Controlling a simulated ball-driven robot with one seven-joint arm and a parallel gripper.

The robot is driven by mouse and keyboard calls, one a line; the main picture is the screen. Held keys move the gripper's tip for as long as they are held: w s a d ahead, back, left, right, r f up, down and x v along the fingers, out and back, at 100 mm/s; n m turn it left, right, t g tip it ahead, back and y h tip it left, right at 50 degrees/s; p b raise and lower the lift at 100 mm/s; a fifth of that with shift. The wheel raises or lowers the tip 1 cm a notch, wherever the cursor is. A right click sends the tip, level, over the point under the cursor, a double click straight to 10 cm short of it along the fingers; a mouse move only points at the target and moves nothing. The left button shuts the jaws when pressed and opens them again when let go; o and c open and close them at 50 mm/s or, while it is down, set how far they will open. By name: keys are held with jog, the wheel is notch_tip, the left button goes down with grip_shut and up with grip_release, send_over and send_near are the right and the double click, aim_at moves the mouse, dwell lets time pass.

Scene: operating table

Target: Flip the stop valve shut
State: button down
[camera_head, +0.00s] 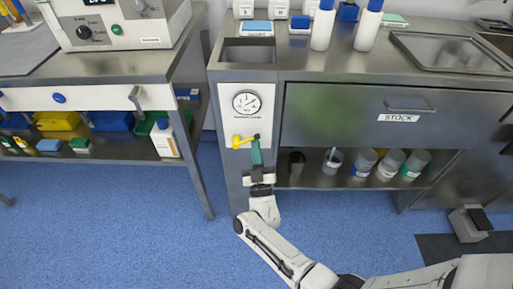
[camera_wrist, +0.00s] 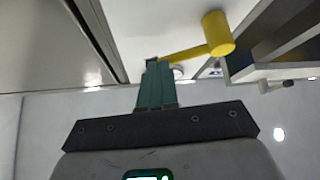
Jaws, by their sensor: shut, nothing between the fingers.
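The stop valve (camera_head: 237,142) is yellow and sits on the white panel below the pressure gauge. Its thin lever lies nearly level, running right from the yellow knob to a dark end near my fingertips. In the wrist view the yellow knob (camera_wrist: 218,34) is at the upper right, and its thin yellow rod slants down-left to the fingertips. My gripper (camera_head: 256,141) has teal fingers pointing up at the lever's right end. The wrist view shows my gripper (camera_wrist: 153,64) with its fingers together and nothing between them. The tips appear close to the rod's end; contact is unclear.
The round gauge (camera_head: 246,103) is just above the valve. A steel drawer marked STOCK (camera_head: 398,117) is to the right, with several cups on the shelf below. A steel side table (camera_head: 28,98) stands left, with a gap between.

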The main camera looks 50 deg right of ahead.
aim_at(247, 140)
jog(key=r+n+y+p, duration=0.1)
jog(key=n+y+p, duration=0.1)
jog(key=n+y, duration=0.1)
jog(key=w+a+r+n+t+y+p, duration=0.1)
jog(key=r+n+y+p, duration=0.1)
jog(key=n, duration=0.3)
jog(key=w+r+n+y+p, duration=0.1)
jog(key=n+y+p, duration=0.2)
jog(key=n+p, duration=0.1)
jog(key=shift+w+a+r+n+t+y, duration=0.15)
jog(key=shift+a+n+t+y, duration=0.25)
jog(key=shift+n, duration=0.2)
jog(key=shift+d, duration=0.1)
